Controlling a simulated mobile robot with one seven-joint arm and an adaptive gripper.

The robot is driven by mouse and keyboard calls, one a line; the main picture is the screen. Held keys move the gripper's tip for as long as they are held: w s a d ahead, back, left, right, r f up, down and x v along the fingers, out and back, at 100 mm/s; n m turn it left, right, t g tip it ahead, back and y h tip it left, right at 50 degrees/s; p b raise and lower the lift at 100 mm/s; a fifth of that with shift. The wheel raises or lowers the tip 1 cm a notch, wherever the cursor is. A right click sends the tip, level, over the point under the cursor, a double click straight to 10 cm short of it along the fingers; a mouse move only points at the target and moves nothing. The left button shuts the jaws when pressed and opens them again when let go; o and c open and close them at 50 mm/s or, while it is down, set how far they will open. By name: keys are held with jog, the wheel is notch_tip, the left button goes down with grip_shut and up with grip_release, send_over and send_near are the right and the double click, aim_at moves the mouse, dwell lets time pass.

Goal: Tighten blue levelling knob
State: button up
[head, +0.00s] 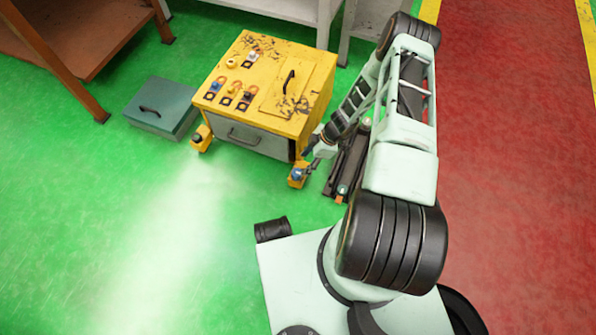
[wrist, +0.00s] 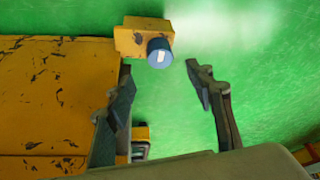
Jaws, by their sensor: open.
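The blue levelling knob (head: 297,173) sits on a yellow foot at the yellow cabinet's front right corner. In the wrist view the knob (wrist: 160,54) is a short blue cylinder with a white mark, on the yellow foot (wrist: 130,38). My gripper (wrist: 160,76) is open and empty, its dark fingers spread to either side below the knob in the picture. The knob appears just beyond the fingertips, with no contact visible. In the head view my gripper (head: 308,152) is close to the knob, beside the cabinet corner; its fingers are small and partly unclear there.
The worn yellow cabinet (head: 283,128) has several knobs and a handle on top. Another foot with a dark knob (head: 200,138) is at its front left. A teal box (head: 160,104) stands left. A dark rail-like object (head: 346,165) lies right of the cabinet. Green floor in front is clear.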

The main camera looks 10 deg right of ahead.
aim_at(297, 173)
jog(key=b+x, duration=0.2)
jog(key=x, duration=0.6)
jog(key=shift+b, duration=0.3)
jog(key=shift+c, duration=0.2)
jog(key=shift+s, duration=0.1)
jog(key=c, duration=1.1)
jog(key=shift+m, duration=0.3)
